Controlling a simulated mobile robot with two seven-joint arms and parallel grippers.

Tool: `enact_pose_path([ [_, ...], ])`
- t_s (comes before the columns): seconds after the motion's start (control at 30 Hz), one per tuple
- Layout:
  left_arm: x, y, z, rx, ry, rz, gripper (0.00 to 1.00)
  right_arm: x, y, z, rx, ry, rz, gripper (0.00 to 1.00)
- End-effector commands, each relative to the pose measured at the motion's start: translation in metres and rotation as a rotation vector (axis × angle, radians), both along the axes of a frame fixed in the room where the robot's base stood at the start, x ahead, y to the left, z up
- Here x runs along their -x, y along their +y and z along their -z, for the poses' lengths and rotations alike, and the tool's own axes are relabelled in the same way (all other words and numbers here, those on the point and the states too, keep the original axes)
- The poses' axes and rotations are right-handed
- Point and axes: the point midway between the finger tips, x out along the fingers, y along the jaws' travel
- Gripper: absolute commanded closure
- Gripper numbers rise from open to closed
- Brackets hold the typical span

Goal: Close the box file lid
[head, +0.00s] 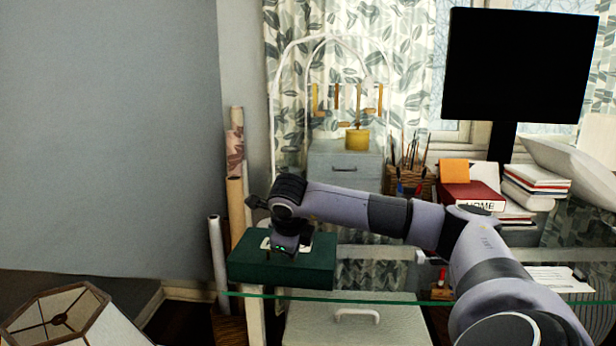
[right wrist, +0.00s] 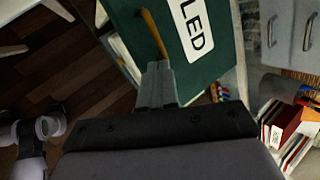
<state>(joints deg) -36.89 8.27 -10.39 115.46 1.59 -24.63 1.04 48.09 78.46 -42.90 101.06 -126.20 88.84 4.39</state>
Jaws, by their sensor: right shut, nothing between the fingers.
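The box file (head: 310,270) is dark green and sits at the left end of the glass desk in the head view. Its green top, the lid (right wrist: 200,70), fills the upper middle of the right wrist view, with a white label reading "LED" in part. The lid looks down or nearly down; I cannot tell whether it is fully closed. My right gripper (head: 286,246) is over the top of the box, beside the label. In the right wrist view its fingers (right wrist: 158,76) are together and empty, close to the lid's edge; contact is unclear. My left gripper is not in view.
A curved mustard strip (right wrist: 154,34) shows just beyond the fingertips. Rolled tubes (head: 235,180) stand behind the box. A lampshade (head: 70,315) is at front left. Books (head: 470,194), a pencil basket (head: 410,180) and a monitor (head: 520,65) stand to the right.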

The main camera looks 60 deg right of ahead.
Motion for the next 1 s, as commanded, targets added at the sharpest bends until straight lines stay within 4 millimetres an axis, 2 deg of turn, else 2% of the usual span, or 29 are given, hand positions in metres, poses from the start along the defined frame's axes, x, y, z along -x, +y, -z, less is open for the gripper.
enact_pose_path([
  [0.03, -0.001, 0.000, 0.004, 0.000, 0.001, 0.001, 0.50, 0.001, 0.001, 0.006, 0.000, 0.001, 0.000, 1.00],
  [0.2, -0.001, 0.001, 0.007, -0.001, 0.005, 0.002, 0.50, 0.001, 0.003, 0.012, 0.000, 0.000, -0.001, 1.00],
  [0.73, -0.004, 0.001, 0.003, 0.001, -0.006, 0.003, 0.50, 0.001, 0.003, 0.013, 0.000, -0.001, 0.000, 1.00],
  [0.87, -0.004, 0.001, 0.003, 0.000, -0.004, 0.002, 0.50, 0.002, 0.003, 0.011, 0.000, -0.001, 0.000, 1.00],
  [1.0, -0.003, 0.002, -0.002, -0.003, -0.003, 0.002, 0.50, 0.003, -0.002, -0.001, 0.001, -0.002, 0.002, 1.00],
])
